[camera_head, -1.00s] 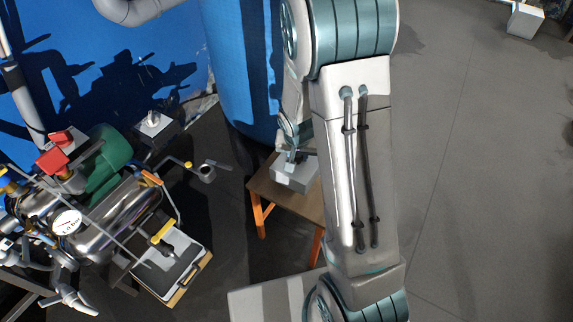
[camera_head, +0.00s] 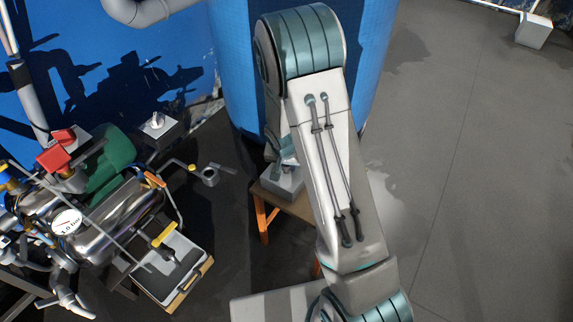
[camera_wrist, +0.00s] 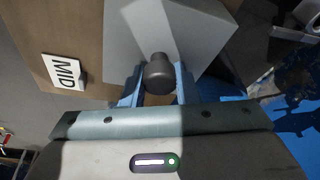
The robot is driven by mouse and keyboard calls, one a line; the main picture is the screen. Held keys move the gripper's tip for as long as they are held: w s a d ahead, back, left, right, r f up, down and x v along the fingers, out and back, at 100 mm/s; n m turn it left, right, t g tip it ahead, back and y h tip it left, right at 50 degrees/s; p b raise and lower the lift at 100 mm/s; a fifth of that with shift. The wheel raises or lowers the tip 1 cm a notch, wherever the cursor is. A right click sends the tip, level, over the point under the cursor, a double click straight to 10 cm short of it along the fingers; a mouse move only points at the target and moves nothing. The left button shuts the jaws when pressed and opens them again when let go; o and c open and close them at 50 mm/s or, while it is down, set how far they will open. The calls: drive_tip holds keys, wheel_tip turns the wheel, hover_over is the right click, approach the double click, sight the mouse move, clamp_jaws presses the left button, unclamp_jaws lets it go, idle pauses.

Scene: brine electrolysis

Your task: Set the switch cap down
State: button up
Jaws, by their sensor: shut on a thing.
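The switch cap (camera_wrist: 158,75) is a dark grey round knob, seen between the two blue fingers of my gripper (camera_wrist: 158,84) in the wrist view. The gripper is shut on it. Just beyond the cap is a plain light grey box (camera_wrist: 170,32); I cannot tell whether the cap touches it. In the head view the grey box (camera_head: 282,183) sits on a small wooden table (camera_head: 298,207) with orange legs. There my arm covers much of the table, and the cap cannot be made out.
A "MID" label (camera_wrist: 64,72) lies on the brown tabletop beside the box. A blue barrel (camera_head: 235,65) is behind my arm. Open floor (camera_head: 470,180) lies right.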

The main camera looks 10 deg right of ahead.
sight(285, 180)
drive_tip(key=shift+f, duration=0.2)
drive_tip(key=o, duration=1)
drive_tip(key=shift+r, duration=0.1)
drive_tip(key=p+v, duration=0.3)
drive_tip(key=v, duration=0.8)
drive_tip(key=s+d+r+n, duration=0.1)
drive_tip(key=s+r, duration=0.4)
drive_tip(key=s, duration=0.2)
drive_tip(key=s+d+r+n+g, duration=0.1)
drive_tip(key=s+r+n, duration=0.1)
drive_tip(key=s+r, duration=0.3)
drive_tip(key=s+r+n+y, duration=0.1)
drive_tip(key=s+r, duration=0.4)
drive_tip(key=s, duration=0.4)
drive_tip(key=shift+s+d+r+n+g, duration=0.25)
drive_tip(key=shift+s+d+n+g, duration=0.05)
drive_tip(key=shift+d+n+g, duration=0.1)
